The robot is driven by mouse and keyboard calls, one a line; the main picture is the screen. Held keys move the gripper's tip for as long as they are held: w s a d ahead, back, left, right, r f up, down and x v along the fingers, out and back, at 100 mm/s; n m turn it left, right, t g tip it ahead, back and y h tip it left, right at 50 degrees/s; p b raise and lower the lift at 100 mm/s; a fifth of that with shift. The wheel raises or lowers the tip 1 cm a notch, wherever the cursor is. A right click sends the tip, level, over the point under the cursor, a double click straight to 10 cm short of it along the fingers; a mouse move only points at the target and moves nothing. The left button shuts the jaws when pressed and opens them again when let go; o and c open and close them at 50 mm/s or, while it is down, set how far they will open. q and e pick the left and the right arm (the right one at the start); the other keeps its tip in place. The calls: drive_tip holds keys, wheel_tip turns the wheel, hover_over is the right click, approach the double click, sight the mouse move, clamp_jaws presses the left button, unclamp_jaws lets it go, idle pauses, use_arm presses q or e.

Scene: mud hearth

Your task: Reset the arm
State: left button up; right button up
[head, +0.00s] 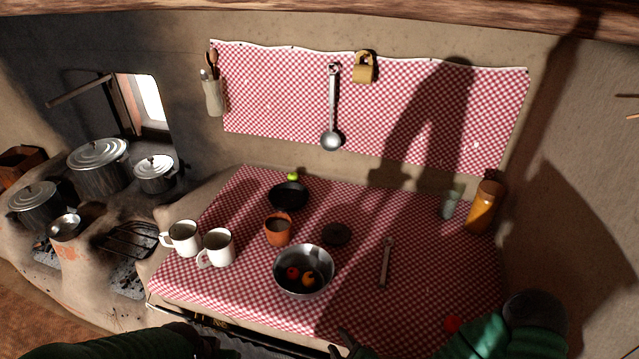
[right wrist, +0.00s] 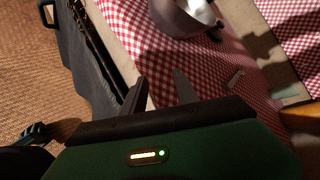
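My right gripper (head: 343,342) is at the counter's front edge at the bottom of the head view. In the right wrist view its two dark fingers (right wrist: 160,82) stand apart with nothing between them, so it is open and empty. The green right arm (head: 530,325) comes in from the lower right. My left arm (head: 130,346) shows as a green strip at the bottom left. Its fingers cannot be made out.
A checked counter (head: 430,265) holds a steel bowl (head: 303,287) with fruit, white mugs (head: 217,248), a clay cup (head: 278,230), a black pan (head: 288,196), and a utensil (head: 385,262). Pots (head: 98,165) stand left.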

drive_tip(key=s+d+n+g+h, duration=0.1)
drive_tip(key=s+d+n+g, duration=0.2)
drive_tip(key=n, duration=0.5)
drive_tip(key=s+d+n+g, duration=0.1)
drive_tip(key=d+n+g, duration=0.25)
drive_tip(key=n, duration=0.35)
drive_tip(key=s+d+r+n+g+h, duration=0.1)
drive_tip(key=s+d+r+n, duration=0.2)
drive_tip(key=d+r, duration=0.1)
drive_tip(key=s+d+r+n+g+h, duration=0.1)
drive_tip(key=s+d+r+n, duration=0.2)
drive_tip(key=r, duration=0.3)
drive_tip(key=shift+s+d+r+n+h, duration=0.4)
drive_tip(key=shift+d+n, duration=0.15)
drive_tip(key=shift+n, duration=0.25)
drive_tip(key=shift+o, duration=0.6)
